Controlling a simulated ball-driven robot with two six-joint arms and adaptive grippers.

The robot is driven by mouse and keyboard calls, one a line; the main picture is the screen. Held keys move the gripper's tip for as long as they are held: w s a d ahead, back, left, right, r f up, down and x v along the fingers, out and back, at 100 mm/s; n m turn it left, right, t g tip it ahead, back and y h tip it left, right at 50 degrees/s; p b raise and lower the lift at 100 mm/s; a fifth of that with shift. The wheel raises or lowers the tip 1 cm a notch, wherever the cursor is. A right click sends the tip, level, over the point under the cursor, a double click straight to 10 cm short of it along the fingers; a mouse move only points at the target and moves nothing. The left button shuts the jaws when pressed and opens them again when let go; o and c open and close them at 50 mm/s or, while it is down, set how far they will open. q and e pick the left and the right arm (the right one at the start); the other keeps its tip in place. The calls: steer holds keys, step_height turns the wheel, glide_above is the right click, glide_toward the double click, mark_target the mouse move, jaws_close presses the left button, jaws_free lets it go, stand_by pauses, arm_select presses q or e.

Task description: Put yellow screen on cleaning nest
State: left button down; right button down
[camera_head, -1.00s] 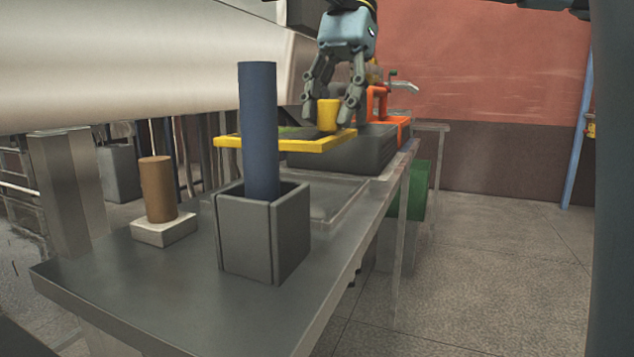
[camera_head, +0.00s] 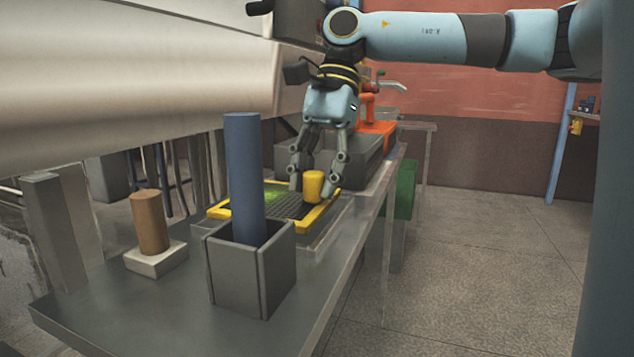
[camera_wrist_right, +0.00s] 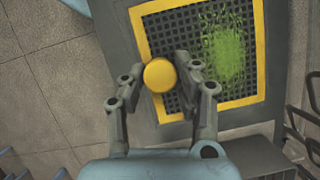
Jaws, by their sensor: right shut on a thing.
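The yellow screen (camera_head: 226,213) is a flat yellow frame around a dark mesh with a patch of green powder on it. A yellow knob (camera_head: 313,187) stands up from its near right side. My right gripper (camera_head: 312,188) is shut on the knob from above; the right wrist view shows the knob (camera_wrist_right: 160,75) between its fingers and the green powder (camera_wrist_right: 224,48) beside it. The screen lies over the low metal nest (camera_head: 322,236) on the table. I cannot tell whether it rests fully on it. My left gripper does not show.
A blue cylinder (camera_head: 243,175) stands in a grey square holder (camera_head: 236,277) in front of the screen. A brown cylinder (camera_head: 150,222) stands on a pale block (camera_head: 157,260) to the left. A dark grey box (camera_head: 360,165) and an orange clamp (camera_head: 370,110) are behind. The table's front left (camera_head: 120,310) is clear.

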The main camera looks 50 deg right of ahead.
steer(key=shift+f, duration=0.85)
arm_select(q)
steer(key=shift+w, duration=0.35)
arm_select(e)
steer(key=c, duration=1)
jaws_free()
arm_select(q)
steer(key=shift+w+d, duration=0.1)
arm_select(e)
steer(key=shift+o, duration=0.2)
